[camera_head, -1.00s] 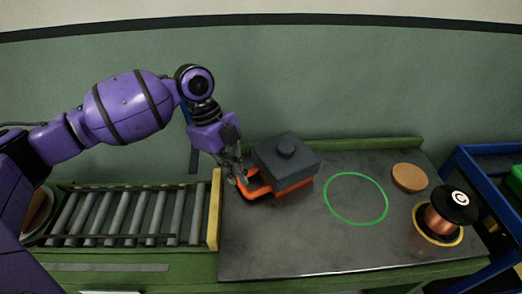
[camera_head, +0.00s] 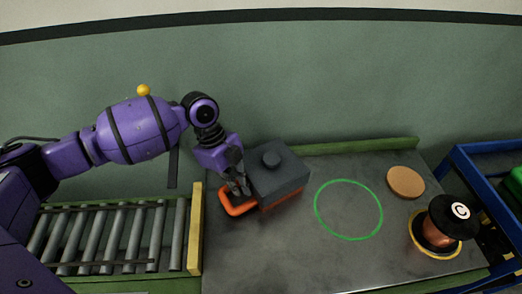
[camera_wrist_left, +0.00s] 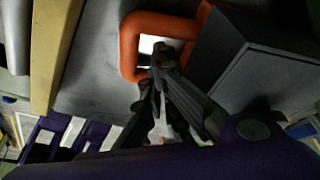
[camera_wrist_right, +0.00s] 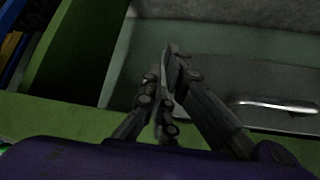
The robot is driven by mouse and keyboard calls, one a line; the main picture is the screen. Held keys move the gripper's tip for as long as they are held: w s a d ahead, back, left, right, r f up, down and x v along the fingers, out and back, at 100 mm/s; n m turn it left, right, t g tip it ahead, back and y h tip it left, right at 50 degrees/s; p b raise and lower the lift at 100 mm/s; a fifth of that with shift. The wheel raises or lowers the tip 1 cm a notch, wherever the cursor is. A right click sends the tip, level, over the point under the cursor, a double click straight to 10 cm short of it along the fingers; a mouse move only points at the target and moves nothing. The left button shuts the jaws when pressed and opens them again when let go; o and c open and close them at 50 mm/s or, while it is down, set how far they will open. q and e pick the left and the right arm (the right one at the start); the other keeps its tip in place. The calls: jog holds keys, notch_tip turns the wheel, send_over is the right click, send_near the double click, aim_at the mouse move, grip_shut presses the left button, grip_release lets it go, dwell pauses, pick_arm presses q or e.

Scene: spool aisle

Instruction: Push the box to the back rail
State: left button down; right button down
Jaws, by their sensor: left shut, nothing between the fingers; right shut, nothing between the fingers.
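The box (camera_head: 279,174) has a dark grey body with a round knob on top and an orange base. An orange loop handle (camera_head: 232,208) sticks out at its left. It stands on the grey table, close to the green back rail (camera_head: 361,148); its body hides part of the rail, so I cannot tell whether they touch. My left gripper (camera_head: 245,192) is shut and empty, pointing down at the handle beside the box's left side. In the left wrist view the fingertips (camera_wrist_left: 157,57) overlap the handle opening; contact is unclear. My right gripper (camera_wrist_right: 168,62) is shut and empty.
A green ring (camera_head: 348,209) is marked on the table to the box's right. Beyond are a brown disc (camera_head: 405,182) and a copper spool (camera_head: 438,228). A roller conveyor (camera_head: 110,238) with a yellow end bar (camera_head: 195,232) lies left. A blue rack (camera_head: 455,172) stands right.

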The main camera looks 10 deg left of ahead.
aim_at(227, 188)
pick_arm(q)
jog(key=shift+s+d+f, duration=0.1)
jog(key=shift+d+f, duration=0.05)
jog(key=shift+f, duration=0.35)
jog(key=a, duration=0.1)
jog(key=w+a, duration=0.1)
jog(key=a, duration=0.1)
jog(key=shift+w+a+f, duration=0.1)
jog(key=shift+w, duration=0.1)
jog(key=shift+a, duration=0.2)
jog(key=shift+w, duration=0.1)
jog(key=shift+r, duration=0.2)
